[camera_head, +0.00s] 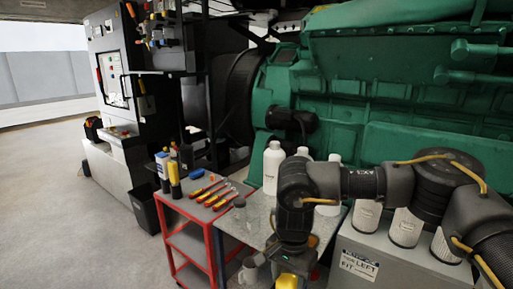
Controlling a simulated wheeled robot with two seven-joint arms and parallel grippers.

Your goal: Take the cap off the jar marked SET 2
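White bottle-shaped jars stand on the grey table (236,228), one in clear view (272,168) and others partly behind my arm, such as one at its right (334,184). No SET 2 marking can be read on any of them, so I cannot tell which is the named jar. My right arm comes in from the right and bends down over the table. My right gripper (292,266) is at the lower middle, partly hidden by the wrist; its fingers cannot be made out. My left gripper is not in view.
A red cart (182,205) with screwdrivers and wrenches stands left of the table. A large green engine (390,90) blocks the back. Open floor (60,200) lies at left.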

